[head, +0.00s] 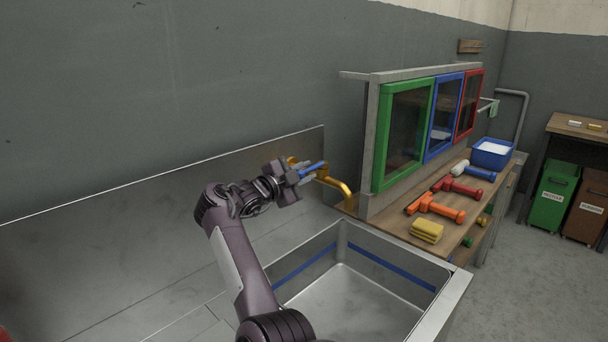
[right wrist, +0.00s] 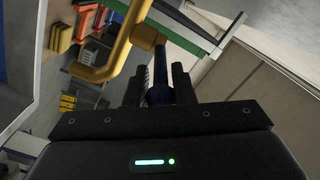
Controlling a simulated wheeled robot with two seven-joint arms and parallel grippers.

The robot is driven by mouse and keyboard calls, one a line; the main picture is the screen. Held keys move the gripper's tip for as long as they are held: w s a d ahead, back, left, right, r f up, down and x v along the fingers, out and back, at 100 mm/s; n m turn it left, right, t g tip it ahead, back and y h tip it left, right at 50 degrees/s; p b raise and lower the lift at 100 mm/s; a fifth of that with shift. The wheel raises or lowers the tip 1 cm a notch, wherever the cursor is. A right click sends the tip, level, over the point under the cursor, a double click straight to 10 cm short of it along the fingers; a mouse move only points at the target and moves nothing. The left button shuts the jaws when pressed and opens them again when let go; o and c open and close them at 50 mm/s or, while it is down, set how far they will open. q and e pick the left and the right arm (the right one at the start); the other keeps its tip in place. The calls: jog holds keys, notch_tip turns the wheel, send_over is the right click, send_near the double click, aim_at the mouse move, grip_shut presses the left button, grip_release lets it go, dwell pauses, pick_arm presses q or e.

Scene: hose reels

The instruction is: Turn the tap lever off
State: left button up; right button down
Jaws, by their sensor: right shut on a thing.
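The tap (head: 338,186) is a yellow spout on the wall side of the sink, and it also shows in the right wrist view (right wrist: 112,58). Its lever (head: 314,168) is blue and shows darker in the right wrist view (right wrist: 160,92). My right gripper (head: 300,174) is at the tap with its fingers on either side of the lever, shut on it. The fingers partly hide the lever and the tap body behind. My left gripper is not in view.
The steel sink (head: 455,292) lies below and right of my right arm. Beside it, a wooden bench (head: 398,226) holds yellow sponges (head: 427,231), orange and red nozzles and a blue tub (head: 490,154). A cabinet with a green-framed door (head: 379,150) stands close right of the tap.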

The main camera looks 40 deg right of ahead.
jog(key=c, duration=1.4)
grip_release()
jog(key=shift+c, duration=0.2)
jog(key=shift+a, duration=0.1)
jog(key=shift+a, duration=0.3)
jog(key=a+b, duration=0.2)
jog(key=a, duration=0.5)
jog(key=shift+s, duration=0.45)
